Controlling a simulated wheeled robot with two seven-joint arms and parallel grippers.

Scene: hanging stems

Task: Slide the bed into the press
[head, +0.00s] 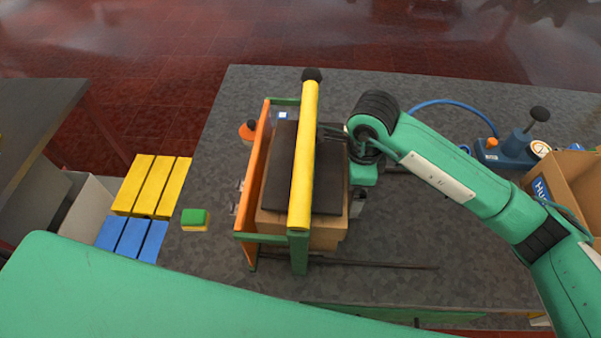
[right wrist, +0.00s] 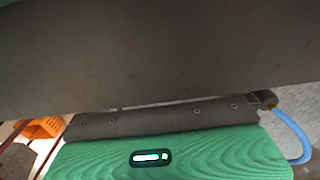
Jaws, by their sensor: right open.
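In the head view the press has an orange side plate (head: 256,180), a green frame (head: 299,255) and a yellow bar (head: 303,160) across its top. The bed appears to be the tan block with a dark top (head: 330,190); it lies under the yellow bar and shows on both sides of it. My right gripper (head: 334,133) is at the bed's far right side, by the yellow bar; its fingers are largely hidden by my wrist. I cannot tell whether it touches the bed. A dark surface (right wrist: 160,55) fills the top of the right wrist view. My left gripper is out of view.
A blue hose (head: 440,102) leads to a blue pump (head: 513,146) at the right. A cardboard box (head: 575,185) stands at the right edge. A thin dark rail (head: 380,264) lies in front. A green and yellow block (head: 195,219) is at left. The table's front right is clear.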

